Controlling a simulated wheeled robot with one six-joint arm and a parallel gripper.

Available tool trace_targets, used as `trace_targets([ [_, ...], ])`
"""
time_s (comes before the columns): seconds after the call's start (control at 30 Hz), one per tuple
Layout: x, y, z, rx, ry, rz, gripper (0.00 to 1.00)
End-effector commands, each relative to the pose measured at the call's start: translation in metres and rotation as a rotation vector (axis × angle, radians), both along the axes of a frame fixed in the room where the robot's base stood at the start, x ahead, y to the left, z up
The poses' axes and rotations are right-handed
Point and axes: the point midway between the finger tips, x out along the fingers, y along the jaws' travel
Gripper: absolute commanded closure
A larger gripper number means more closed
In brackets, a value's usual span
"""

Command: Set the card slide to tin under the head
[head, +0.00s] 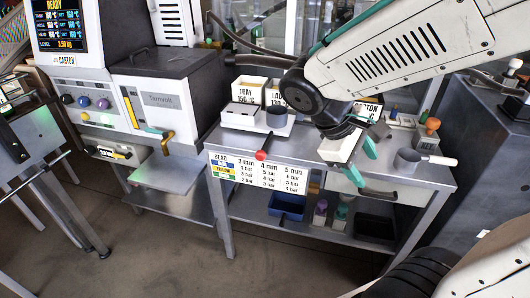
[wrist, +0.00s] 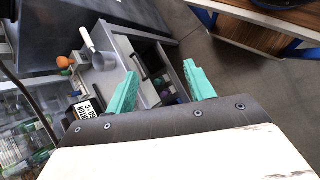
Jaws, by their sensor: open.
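I cannot make out a card slide marked tin in either view. A plate reading CARTON (head: 65,58) sits below the screen of the machine at the left. A slot with a small white and yellow card (head: 112,153) shows low on the machine's front; its wording is too small to read. My gripper (head: 362,160) is open and empty, its teal fingers spread over the front right part of the steel table, well to the right of the machine. In the wrist view my gripper (wrist: 160,75) shows nothing between its fingertips.
The steel table (head: 430,176) carries a white tray with a dark cup (head: 276,117), boxes marked TRAY (head: 245,88) and CARTON (head: 368,108), a grey pot with a white handle (head: 408,160) and an orange-topped tool (head: 432,125). A blue bin (head: 287,206) stands on the shelf below.

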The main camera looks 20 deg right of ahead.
Motion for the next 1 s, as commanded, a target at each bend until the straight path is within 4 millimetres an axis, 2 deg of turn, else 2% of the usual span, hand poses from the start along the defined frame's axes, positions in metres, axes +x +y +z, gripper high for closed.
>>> trace_targets([
  [0.13, 0.046, -0.012, -0.017, -0.231, 0.193, 0.238, 0.47],
  [0.27, 0.092, -0.011, -0.034, -0.427, 0.339, 0.46, 0.47],
  [0.37, 0.129, -0.001, -0.052, -0.573, 0.442, 0.641, 0.47],
  [0.47, 0.166, 0.018, -0.077, -0.715, 0.535, 0.829, 0.47],
  [0.6, 0.209, 0.057, -0.123, -0.903, 0.645, 1.1, 0.47],
  [0.7, 0.228, 0.086, -0.156, -1.013, 0.697, 1.268, 0.47],
  [0.8, 0.239, 0.107, -0.181, -1.083, 0.724, 1.385, 0.47],
  [0.9, 0.255, 0.125, -0.183, -1.173, 0.716, 1.475, 0.47],
  [1.0, 0.263, 0.136, -0.187, -1.22, 0.711, 1.526, 0.47],
])
